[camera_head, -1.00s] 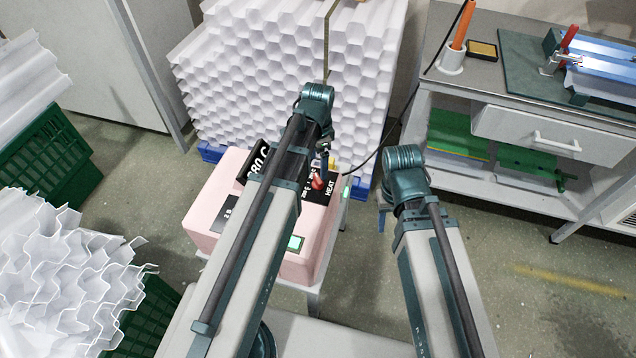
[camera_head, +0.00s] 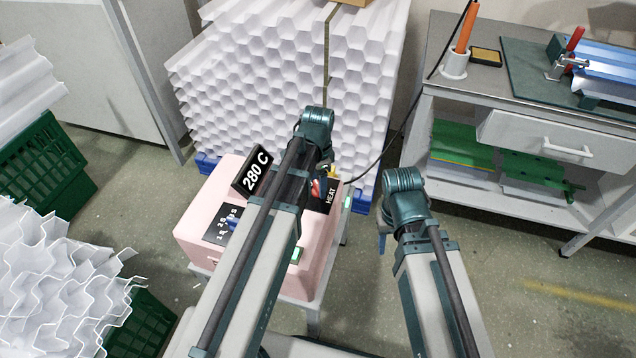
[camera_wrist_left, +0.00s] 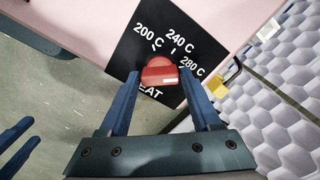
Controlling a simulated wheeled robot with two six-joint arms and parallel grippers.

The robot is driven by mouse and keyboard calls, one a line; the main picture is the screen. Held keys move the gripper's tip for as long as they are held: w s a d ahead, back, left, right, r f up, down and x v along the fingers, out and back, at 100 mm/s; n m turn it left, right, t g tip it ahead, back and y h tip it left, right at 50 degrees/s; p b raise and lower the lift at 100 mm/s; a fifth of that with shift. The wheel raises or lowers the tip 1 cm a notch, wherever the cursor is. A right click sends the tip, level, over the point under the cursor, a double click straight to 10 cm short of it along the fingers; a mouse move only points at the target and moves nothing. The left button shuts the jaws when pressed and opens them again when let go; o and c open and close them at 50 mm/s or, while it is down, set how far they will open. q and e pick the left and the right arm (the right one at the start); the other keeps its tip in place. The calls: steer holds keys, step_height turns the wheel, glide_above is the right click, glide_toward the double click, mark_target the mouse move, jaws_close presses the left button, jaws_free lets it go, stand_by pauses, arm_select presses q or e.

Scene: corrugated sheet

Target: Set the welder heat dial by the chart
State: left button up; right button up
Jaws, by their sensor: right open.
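The pink welder (camera_head: 190,228) stands in the middle of the head view. A black card reading 280 C (camera_head: 256,172) stands on it. The red heat dial (camera_wrist_left: 159,72) sits on a black plate (camera_wrist_left: 130,55) marked 200 C, 240 C and 280 C; which mark it points at is unclear. The dial partly shows in the head view (camera_head: 316,187). My left gripper (camera_wrist_left: 160,72) is open, one blue finger either side of the dial, with small gaps visible. My right gripper (camera_head: 381,241) is open and empty, beside the welder; its fingers show at the left wrist view's edge (camera_wrist_left: 16,150).
White corrugated sheets (camera_head: 240,75) are stacked behind. Green crates (camera_head: 45,160) stand at left. A bench (camera_head: 480,75) with a blue fixture is at right. A dark cable crosses behind the welder.

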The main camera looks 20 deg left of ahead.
arm_select(q)
steer(key=c, duration=0.9)
steer(key=shift+n, duration=0.4)
steer(key=n, duration=1.4)
steer(key=shift+n, duration=2.7)
